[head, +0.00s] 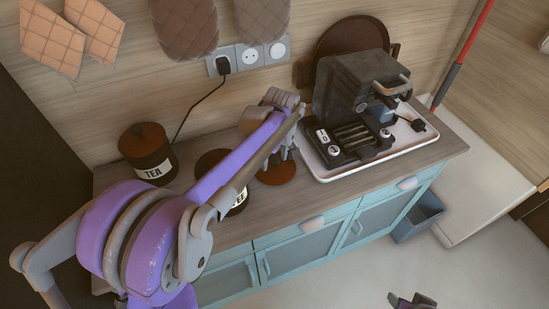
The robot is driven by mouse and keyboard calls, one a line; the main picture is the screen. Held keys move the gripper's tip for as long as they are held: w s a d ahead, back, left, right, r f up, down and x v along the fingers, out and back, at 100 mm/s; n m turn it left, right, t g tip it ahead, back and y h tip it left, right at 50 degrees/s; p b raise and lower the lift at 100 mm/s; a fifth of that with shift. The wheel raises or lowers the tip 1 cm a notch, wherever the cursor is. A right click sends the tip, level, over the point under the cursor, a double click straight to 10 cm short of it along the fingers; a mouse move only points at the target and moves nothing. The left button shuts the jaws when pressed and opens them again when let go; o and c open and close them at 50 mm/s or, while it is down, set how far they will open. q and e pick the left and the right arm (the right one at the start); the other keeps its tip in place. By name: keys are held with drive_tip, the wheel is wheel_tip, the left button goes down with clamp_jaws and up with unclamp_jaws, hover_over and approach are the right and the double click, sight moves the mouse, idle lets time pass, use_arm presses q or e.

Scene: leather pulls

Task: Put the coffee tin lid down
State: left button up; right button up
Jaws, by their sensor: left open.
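The brown round coffee tin lid (277,176) lies flat on the wooden counter, to the right of the coffee tin. My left gripper (285,153) is open just above and behind the lid, fingers pointing down. Whether a fingertip touches the lid cannot be told. The coffee tin (240,203) stands on the counter with its dark top uncovered. My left arm crosses in front of it and hides most of it, leaving the end of its label. A small part of what looks like my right gripper (411,300) shows at the bottom edge.
A tea tin (150,155) with its lid on stands at the left. A dark coffee machine (358,95) stands on a white tray (418,137) at the right, close to the lid. A plug cable (196,106) hangs behind. The counter's front strip (300,203) is clear.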

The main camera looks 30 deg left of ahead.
sight(277, 161)
use_arm(q)
wheel_tip(277, 161, up, 12)
drive_tip(key=d+p, duration=0.1)
drive_tip(key=s+d+f+m+t, duration=0.1)
drive_tip(key=s+d+f+m, duration=0.1)
drive_tip(key=s+f+m, duration=0.2)
drive_tip(key=s+d+f+m+t, duration=0.2)
drive_tip(key=s+f+m, duration=0.2)
drive_tip(key=s, duration=0.6)
drive_tip(key=s+d+f+m+t+h, duration=0.1)
drive_tip(key=s+d+f+m, duration=0.1)
drive_tip(key=s+f+m, duration=0.2)
drive_tip(key=shift+s+d+f+t, duration=0.1)
drive_tip(key=shift+s+d+t, duration=0.05)
drive_tip(key=shift+s, duration=0.45)
drive_tip(key=shift+s+d+f+t, duration=0.1)
drive_tip(key=shift+s+f, duration=0.05)
drive_tip(key=shift+s, duration=0.45)
drive_tip(key=shift+s+d+f+t, duration=0.1)
drive_tip(key=shift+s+d+t, duration=0.05)
drive_tip(key=shift+s, duration=0.45)
